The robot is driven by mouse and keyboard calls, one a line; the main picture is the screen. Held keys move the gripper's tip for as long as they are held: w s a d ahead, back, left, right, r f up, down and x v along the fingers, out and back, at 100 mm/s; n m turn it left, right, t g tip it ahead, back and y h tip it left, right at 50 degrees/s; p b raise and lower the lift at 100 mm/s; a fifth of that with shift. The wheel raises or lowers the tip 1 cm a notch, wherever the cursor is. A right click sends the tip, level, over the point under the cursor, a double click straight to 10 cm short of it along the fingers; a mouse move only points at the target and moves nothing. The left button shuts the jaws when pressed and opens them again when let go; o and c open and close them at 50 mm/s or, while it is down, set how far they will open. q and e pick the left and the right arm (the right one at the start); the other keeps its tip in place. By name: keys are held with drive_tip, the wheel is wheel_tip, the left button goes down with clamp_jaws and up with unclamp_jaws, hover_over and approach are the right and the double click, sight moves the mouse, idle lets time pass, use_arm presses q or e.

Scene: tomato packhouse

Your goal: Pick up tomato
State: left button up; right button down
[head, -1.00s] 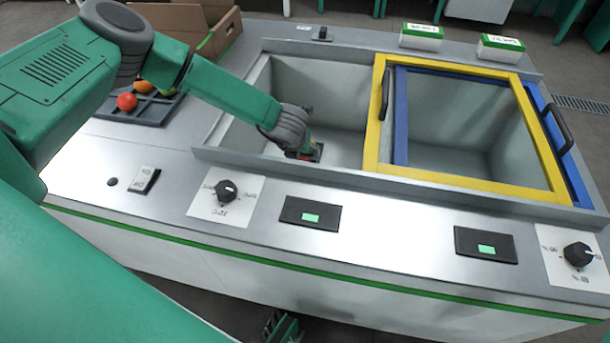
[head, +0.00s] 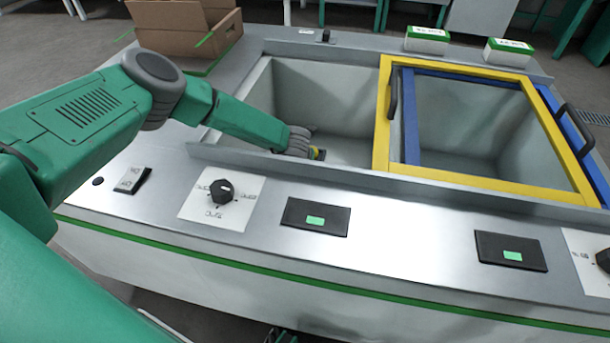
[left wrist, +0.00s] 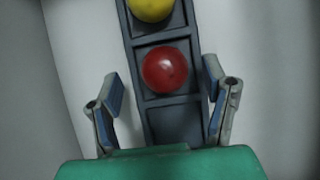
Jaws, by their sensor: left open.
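A red tomato (left wrist: 165,70) sits in one compartment of a narrow dark tray (left wrist: 152,30) in the left wrist view. A yellow tomato (left wrist: 151,8) sits in the compartment beyond it, cut by the top edge. The nearest compartment looks empty. My left gripper (left wrist: 161,75) is open, with one finger on each side of the tray and the red tomato between them, apparently not touched. In the head view my left gripper (head: 314,155) reaches down into the left basin (head: 345,100). The front wall hides its fingertips, and a bit of yellow shows beside it.
A yellow-framed lid (head: 382,110) and a blue frame (head: 411,130) with dark handles cover the right basin. A raised rim (head: 400,178) runs along the basins' front. A cardboard box (head: 180,30) stands at the back left. Knobs and switches line the front panel.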

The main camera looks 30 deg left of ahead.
use_arm(q)
drive_tip(key=shift+w+d+f+b, duration=0.15)
drive_tip(key=shift+w+f+b, duration=0.4)
drive_tip(key=shift+f, duration=0.45)
drive_tip(key=shift+r, duration=0.1)
drive_tip(key=shift+a, duration=0.2)
drive_tip(key=c, duration=0.9)
